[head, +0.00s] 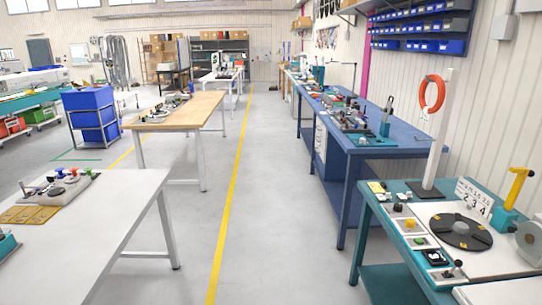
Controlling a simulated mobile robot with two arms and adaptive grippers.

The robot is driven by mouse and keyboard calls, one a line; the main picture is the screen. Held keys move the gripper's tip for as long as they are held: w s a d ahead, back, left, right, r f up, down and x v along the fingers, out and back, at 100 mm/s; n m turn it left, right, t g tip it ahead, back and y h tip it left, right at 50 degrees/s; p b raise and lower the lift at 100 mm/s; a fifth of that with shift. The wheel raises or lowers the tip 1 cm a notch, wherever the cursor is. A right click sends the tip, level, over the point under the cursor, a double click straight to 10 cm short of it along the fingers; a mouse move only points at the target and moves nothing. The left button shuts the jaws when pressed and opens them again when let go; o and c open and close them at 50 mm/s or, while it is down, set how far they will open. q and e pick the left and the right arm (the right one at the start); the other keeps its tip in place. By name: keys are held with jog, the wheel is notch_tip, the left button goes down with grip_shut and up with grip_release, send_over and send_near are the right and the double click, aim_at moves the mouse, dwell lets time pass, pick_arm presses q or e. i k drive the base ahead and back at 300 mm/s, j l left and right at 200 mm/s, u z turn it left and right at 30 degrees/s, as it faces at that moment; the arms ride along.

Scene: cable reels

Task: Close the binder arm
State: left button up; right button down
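A teal workbench (366,244) stands at the lower right. On it is a black round disc (459,231) on a white plate. Behind the disc, a yellow arm (517,188) with a bent top rises upright from a teal block (507,222); it may be the binder arm, but I cannot tell for sure. A grey round reel-like part (529,242) is cut off by the right edge. Neither of my grippers is in view.
A white post (438,130) with an orange ring (432,95) stands on the teal bench beside a number card (474,197). Small knobs and pads line its left side. A blue bench (384,148) is beyond; a white table (100,235) is at lower left. The grey aisle (275,210) is clear.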

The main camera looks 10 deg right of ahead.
aim_at(523, 172)
jog(key=i+z, duration=0.15)
jog(key=i, duration=0.35)
jog(key=i+z, duration=0.15)
jog(key=i, duration=0.3)
jog(key=i+j+z, duration=0.15)
jog(key=i, duration=0.3)
jog(key=i+j+z, duration=0.15)
jog(key=i, duration=0.35)
